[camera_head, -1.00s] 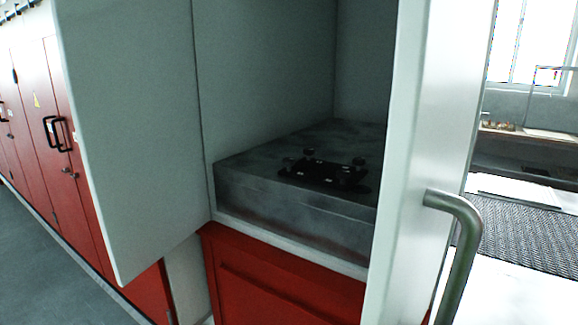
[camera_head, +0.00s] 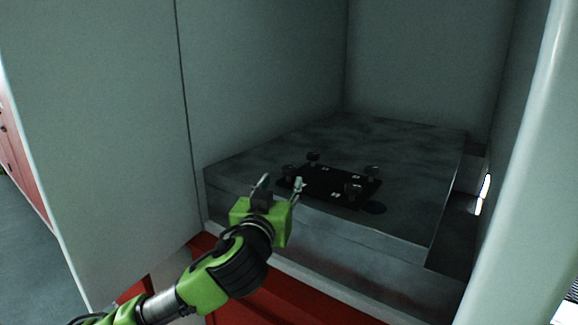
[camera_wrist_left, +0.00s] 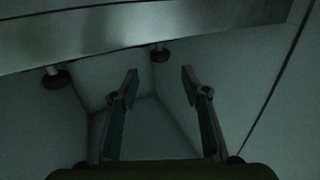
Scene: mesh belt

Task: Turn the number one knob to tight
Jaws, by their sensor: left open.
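A black plate (camera_head: 325,181) with dark round knobs at its corners lies on a grey slab (camera_head: 390,145) inside an open cabinet. I see a front-left knob (camera_head: 288,171), a back-left knob (camera_head: 312,157), a back-right knob (camera_head: 373,171) and a front-right knob (camera_head: 354,190). The small white labels are too small to read, so I cannot tell which is number one. My left gripper (camera_head: 282,181) is open and empty, in front of the plate's left end and apart from the knobs as far as I see. Its spread fingers (camera_wrist_left: 160,76) show in the left wrist view. My right gripper is out of view.
Pale cabinet walls (camera_head: 260,80) stand left and behind the slab, and a pale upright (camera_head: 520,200) stands at the right. A red front (camera_head: 255,305) is below. The left wrist view shows a metal edge (camera_wrist_left: 150,30) and two dark round parts (camera_wrist_left: 55,79) that I cannot identify.

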